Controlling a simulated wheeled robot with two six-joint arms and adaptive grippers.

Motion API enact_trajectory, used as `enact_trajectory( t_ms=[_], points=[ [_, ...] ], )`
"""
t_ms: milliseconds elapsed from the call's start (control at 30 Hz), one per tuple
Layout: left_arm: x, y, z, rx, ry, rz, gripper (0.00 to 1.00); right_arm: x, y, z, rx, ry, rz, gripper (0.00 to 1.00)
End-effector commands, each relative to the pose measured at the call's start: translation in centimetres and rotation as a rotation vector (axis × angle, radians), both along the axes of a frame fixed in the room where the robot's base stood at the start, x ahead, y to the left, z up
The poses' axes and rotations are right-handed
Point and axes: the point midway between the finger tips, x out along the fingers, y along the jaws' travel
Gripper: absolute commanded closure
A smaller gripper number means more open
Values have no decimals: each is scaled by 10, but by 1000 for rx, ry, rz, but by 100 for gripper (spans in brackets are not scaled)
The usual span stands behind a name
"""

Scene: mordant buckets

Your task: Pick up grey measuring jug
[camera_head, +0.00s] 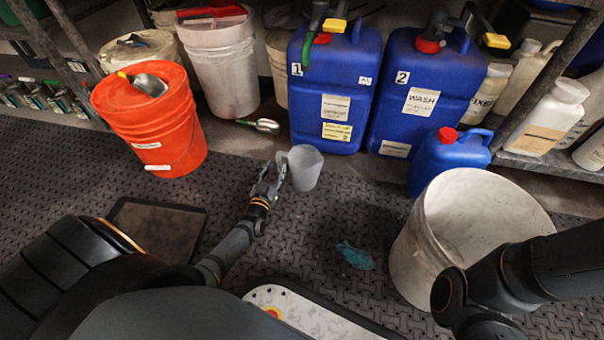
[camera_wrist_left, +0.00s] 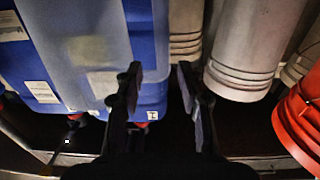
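The grey measuring jug (camera_head: 306,168) is translucent and appears upright at the mat's far edge, in front of a blue container. Its handle side faces left, towards my left gripper (camera_head: 270,184). The gripper is right beside the jug. In the left wrist view, the jug (camera_wrist_left: 82,45) fills the upper left as a cloudy shape, partly behind one finger. The fingers of the left gripper (camera_wrist_left: 160,85) are apart, with no handle clearly visible between them. Contact with the jug cannot be told. My right arm shows at the lower right of the head view, but its gripper is out of frame.
Blue containers 1 (camera_head: 333,85) and 2 (camera_head: 418,88) stand behind the jug. A smaller blue can (camera_head: 448,163) and a white bucket (camera_head: 410,255) are right. An orange bucket (camera_head: 150,125) with a metal scoop is left. A teal cloth (camera_head: 354,255) lies on the mat.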

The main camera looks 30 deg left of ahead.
Motion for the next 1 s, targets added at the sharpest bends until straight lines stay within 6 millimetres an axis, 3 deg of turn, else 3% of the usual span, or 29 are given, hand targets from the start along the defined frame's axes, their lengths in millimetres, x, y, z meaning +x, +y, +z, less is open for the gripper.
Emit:
enact_trajectory(
  t_ms=[167, 400, 533, 733, 1000],
  points=[
    [5, 2, -1, 0, -1, 0, 61, -1, 0, -4, 1, -2, 1, 100],
    [40, 13, -6, 1, -3, 0, 61, 0, 0, -41, 1, 0, -3, 100],
    [52, 16, -2, 1, 0, 1, 61, 0, 0, -46, 1, 0, -4, 100],
    [53, 16, 0, 1, 1, 1, 61, 0, 0, -43, 1, 0, -4, 100],
    [52, 15, 0, 1, 1, 1, 95, 0, 0, -43, 1, 0, -4, 100]
  ],
)
